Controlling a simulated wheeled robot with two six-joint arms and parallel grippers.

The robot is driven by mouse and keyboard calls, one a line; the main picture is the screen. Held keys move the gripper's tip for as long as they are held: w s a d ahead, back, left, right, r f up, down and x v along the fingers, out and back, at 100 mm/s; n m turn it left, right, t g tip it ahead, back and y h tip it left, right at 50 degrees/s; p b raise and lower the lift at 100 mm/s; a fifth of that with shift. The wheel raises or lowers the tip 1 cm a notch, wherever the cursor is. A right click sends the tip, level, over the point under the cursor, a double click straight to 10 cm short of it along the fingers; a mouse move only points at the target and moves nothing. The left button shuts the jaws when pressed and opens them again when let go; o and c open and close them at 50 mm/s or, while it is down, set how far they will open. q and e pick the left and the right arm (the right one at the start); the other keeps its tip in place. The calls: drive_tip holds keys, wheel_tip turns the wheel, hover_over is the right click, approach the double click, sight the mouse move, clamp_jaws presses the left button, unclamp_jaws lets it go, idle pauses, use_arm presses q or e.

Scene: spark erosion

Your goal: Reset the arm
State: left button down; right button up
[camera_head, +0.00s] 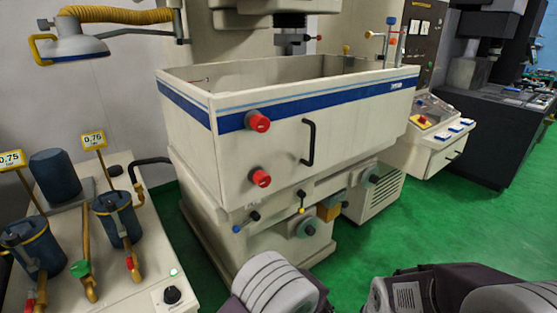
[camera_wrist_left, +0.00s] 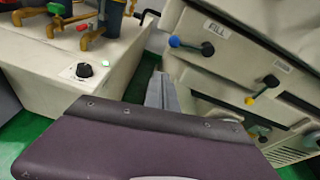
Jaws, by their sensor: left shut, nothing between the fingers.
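Parts of my left arm (camera_head: 272,285) show at the bottom middle of the head view, as a rounded grey and dark link. Parts of my right arm (camera_head: 420,290) show at the bottom right. Neither gripper's fingers can be seen in the head view. In the left wrist view, my left gripper (camera_wrist_left: 161,90) shows as narrow grey fingers beyond the dark wrist housing. The fingers are together and hold nothing. They point toward the gap between the pump unit and the machine base and appear to touch nothing. My right gripper is not in view.
The spark erosion machine's white tank (camera_head: 270,135) with red knobs stands ahead. A pump unit (camera_head: 160,255) with blue filters is at the left. A control panel (camera_head: 435,125) and a dark machine (camera_head: 495,130) are at the right. Green floor (camera_head: 400,225) is open at right.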

use_arm(q)
drive_tip(key=s+a+r+n+g+y+p, duration=0.15)
drive_tip(key=a+r+n+g, duration=0.25)
drive_tip(key=a, duration=0.6)
drive_tip(key=s+a+r+n+g+y+p, duration=0.1)
drive_tip(key=s+a+r+n+g+y, duration=0.15)
drive_tip(key=a+r+n, duration=0.45)
drive_tip(key=s+a+f+n+g+h+p, duration=0.1)
drive_tip(key=s+a+f+n+g+h, duration=0.2)
drive_tip(key=s, duration=0.4)
drive_tip(key=s+a+f+n+g+h+p, duration=0.1)
drive_tip(key=s+a+f+n+g+h, duration=0.2)
drive_tip(key=s, duration=0.4)
drive_tip(key=s+d+f+n+t+h, duration=0.1)
drive_tip(key=d+f+n+h, duration=0.3)
drive_tip(key=d+n+h, duration=0.3)
drive_tip(key=shift+s+d+n+t+h, duration=0.2)
drive_tip(key=shift+d+n+t+h, duration=0.2)
drive_tip(key=shift+d+n, duration=1.65)
